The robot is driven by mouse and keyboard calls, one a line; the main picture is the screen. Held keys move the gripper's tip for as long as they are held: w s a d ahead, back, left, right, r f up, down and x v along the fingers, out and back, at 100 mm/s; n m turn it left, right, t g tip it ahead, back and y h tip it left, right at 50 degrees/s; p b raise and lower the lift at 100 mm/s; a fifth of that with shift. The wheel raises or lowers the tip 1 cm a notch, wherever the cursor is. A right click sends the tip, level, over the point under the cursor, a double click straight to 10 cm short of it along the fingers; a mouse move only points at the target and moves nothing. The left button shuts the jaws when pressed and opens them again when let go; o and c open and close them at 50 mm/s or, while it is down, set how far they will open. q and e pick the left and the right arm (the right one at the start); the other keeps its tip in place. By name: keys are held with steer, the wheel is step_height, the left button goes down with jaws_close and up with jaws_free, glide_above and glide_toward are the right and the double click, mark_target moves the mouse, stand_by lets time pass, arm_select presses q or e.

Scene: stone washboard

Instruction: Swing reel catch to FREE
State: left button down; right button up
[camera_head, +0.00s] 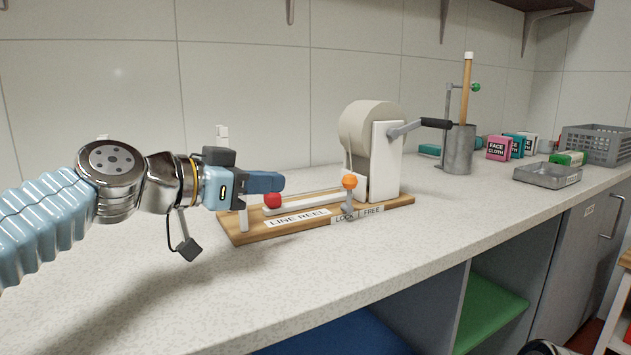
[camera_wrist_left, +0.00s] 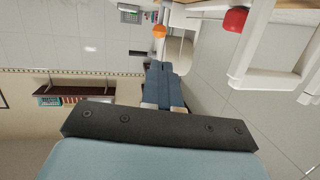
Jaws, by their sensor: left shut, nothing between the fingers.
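The line reel stands on a wooden board (camera_head: 245,235) labelled LINE REEL, LOCK and FREE. Its catch is a short grey lever with an orange ball (camera_head: 349,182), upright at the front edge by the LOCK label (camera_head: 344,218); the ball also shows in the left wrist view (camera_wrist_left: 159,31). A white bar ends in a red ball (camera_head: 272,200), also in the left wrist view (camera_wrist_left: 235,19). My left gripper (camera_head: 279,182) is shut and empty, just above the red ball in the picture and left of the orange ball, apart from the catch. My right gripper is not in view.
The reel's drum (camera_head: 366,125) and its dark-handled crank (camera_head: 436,123) rise behind the catch. A metal pot (camera_head: 458,150), a shallow tray (camera_head: 547,175) and a grey basket (camera_head: 598,145) stand farther right. The counter in front of the board is clear.

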mark_target(344, 182)
arm_select(q)
steer(key=p+x, duration=0.2)
steer(key=x, duration=1.1)
steer(key=shift+w+d+f+p, duration=0.1)
steer(key=shift+w+d+p, duration=0.15)
steer(key=shift+p, duration=0.1)
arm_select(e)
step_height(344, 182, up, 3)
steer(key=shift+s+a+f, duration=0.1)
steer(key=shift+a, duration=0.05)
